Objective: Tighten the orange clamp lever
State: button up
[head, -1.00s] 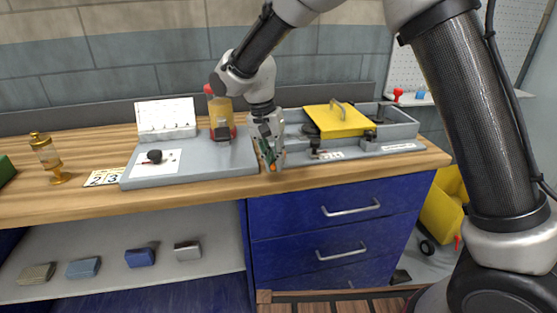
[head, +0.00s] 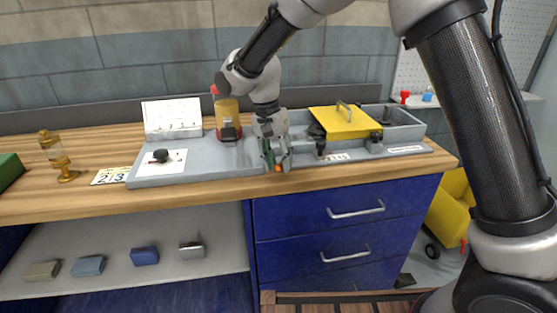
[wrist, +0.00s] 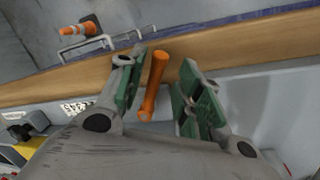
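The orange clamp lever (wrist: 153,85) is a slim orange handle in the wrist view, lying between the two green-padded fingers of my gripper (wrist: 158,92). It is nearer the left finger, and a clear gap shows to the right finger. Its lower end runs down towards the gripper body. In the head view only a small orange bit of the lever (head: 278,168) shows below my gripper (head: 277,157), at the front edge of the worktop. My gripper is open and points down there. The rest of the clamp is hidden behind the fingers.
A grey fixture with a yellow lid (head: 343,122) stands right of my gripper. A grey panel with a black knob (head: 160,155) and an amber-filled container (head: 228,118) stand to the left. Blue drawers (head: 345,215) lie below the wooden worktop edge (head: 200,190).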

notch_tip(320, 180, up, 12)
jog(key=a, duration=0.2)
jog(key=shift+w+f, duration=0.15)
jog(key=shift+w, duration=0.25)
jog(key=shift+a, duration=0.1)
jog(key=f+n, duration=0.1)
jog(key=s+d+f+n, duration=0.1)
jog(key=n, duration=0.1)
jog(key=s+d+f+n, duration=0.1)
jog(key=n, duration=0.1)
jog(key=shift+s+f, duration=0.15)
jog(key=s+d+r+t, duration=0.1)
jog(key=s+d+r, duration=0.1)
jog(key=s+d, duration=0.5)
jog(key=s+d+r+t+y, duration=0.1)
jog(key=s+d, duration=0.6)
jog(key=d, duration=1)
jog(key=s+d+r+m+t+y, duration=0.1)
jog(key=s+d+r+t, duration=0.2)
jog(key=s+d, duration=0.4)
jog(key=d+r, duration=0.1)
jog(key=d, duration=0.4)
jog(key=shift+s+d+r, duration=0.3)
